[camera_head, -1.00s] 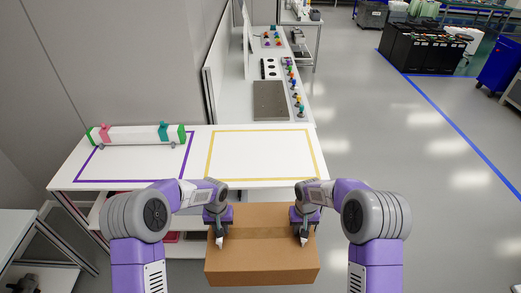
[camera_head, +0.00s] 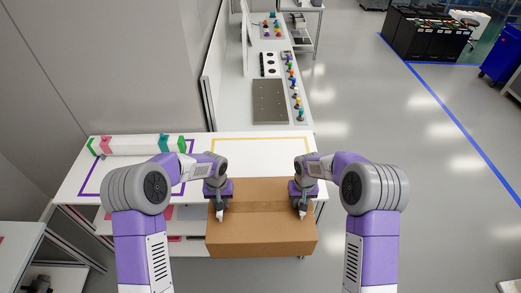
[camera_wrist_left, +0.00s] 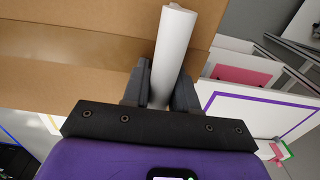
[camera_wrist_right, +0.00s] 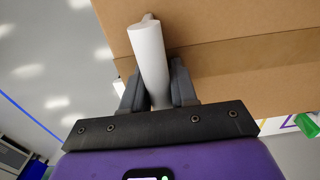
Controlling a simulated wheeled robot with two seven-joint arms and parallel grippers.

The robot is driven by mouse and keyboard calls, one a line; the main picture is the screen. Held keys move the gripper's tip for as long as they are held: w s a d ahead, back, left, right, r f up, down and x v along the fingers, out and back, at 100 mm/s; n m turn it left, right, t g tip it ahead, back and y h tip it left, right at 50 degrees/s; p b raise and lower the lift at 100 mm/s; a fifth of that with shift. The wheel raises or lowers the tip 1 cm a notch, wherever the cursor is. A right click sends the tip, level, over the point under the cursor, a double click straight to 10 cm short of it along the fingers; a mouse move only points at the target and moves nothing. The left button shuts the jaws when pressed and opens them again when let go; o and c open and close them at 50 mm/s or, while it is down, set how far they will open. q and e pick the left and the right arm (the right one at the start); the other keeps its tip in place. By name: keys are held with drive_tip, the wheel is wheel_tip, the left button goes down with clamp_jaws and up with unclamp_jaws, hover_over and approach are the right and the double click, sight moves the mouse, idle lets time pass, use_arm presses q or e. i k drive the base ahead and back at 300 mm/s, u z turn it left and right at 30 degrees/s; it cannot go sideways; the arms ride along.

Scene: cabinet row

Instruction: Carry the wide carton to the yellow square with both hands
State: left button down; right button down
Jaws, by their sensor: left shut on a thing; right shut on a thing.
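The wide brown carton (camera_head: 262,225) is held level between my two arms, in front of the white table's near edge. My left gripper (camera_head: 219,212) is shut on a white handle (camera_wrist_left: 174,55) at the carton's left side. My right gripper (camera_head: 303,212) is shut on a white handle (camera_wrist_right: 149,60) at the carton's right side. The yellow square (camera_head: 262,138) is an outline on the table top beyond the carton. Its near part is hidden behind the carton and my arms.
A purple outlined square (camera_head: 88,180) lies left of the yellow one, with a white roll-like object (camera_head: 135,145) with green ends and pink and teal supports at its back. The area inside the yellow outline looks clear. A bench with coloured knobs (camera_head: 292,85) stands behind.

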sight(260, 168)
drive_tip(key=i, duration=1.1)
